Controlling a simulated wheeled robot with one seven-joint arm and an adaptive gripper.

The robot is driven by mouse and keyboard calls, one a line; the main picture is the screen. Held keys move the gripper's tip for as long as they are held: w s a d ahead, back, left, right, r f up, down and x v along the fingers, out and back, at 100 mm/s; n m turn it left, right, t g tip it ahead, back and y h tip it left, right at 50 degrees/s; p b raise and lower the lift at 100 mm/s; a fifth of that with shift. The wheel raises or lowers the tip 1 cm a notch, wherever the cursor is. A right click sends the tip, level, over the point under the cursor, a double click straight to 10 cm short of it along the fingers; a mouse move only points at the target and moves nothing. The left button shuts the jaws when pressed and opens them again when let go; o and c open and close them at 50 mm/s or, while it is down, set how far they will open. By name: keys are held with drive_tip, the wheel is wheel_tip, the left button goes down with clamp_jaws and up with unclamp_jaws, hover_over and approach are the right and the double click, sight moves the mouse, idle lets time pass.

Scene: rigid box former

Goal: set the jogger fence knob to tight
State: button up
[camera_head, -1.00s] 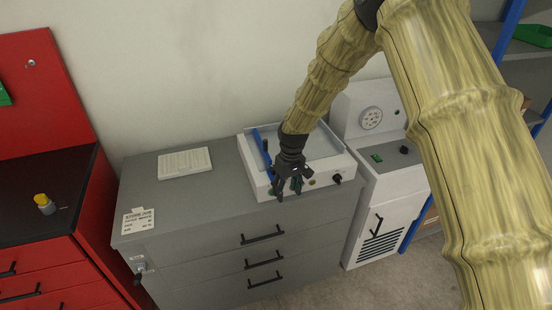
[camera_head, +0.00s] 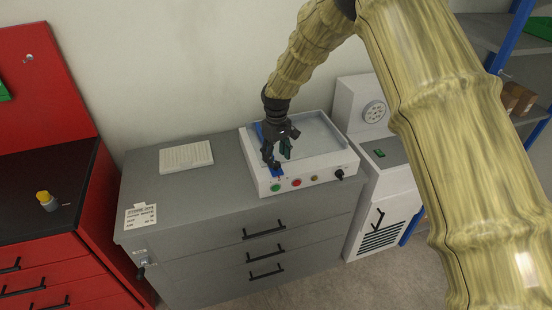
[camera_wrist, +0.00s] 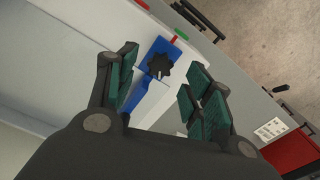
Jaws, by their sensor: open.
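The jogger is a white box (camera_head: 345,158) with a shallow tray, on the grey cabinet. A blue fence (camera_head: 277,173) runs along its left side. In the wrist view, a black lobed knob (camera_wrist: 160,66) sits on the blue fence (camera_wrist: 164,47), with a small red mark near the plate's end. I cannot read its setting. My gripper (camera_head: 278,157) is open above the fence's front end. In the wrist view, the open fingers of my gripper (camera_wrist: 163,76) lie on either side of the knob, apparently not touching it. The gripper hides the knob in the head view.
The jogger's front has a green button (camera_head: 275,187), a red button (camera_head: 297,183) and a black dial (camera_head: 339,174). A white pad (camera_head: 186,156) and a label card (camera_head: 141,215) lie on the cabinet top (camera_head: 200,190). A white machine (camera_head: 385,190) stands right.

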sight(276, 166)
drive_tip(key=shift+f+p, duration=0.35)
drive_tip(key=shift+f, duration=1.15)
drive_tip(key=c, duration=1)
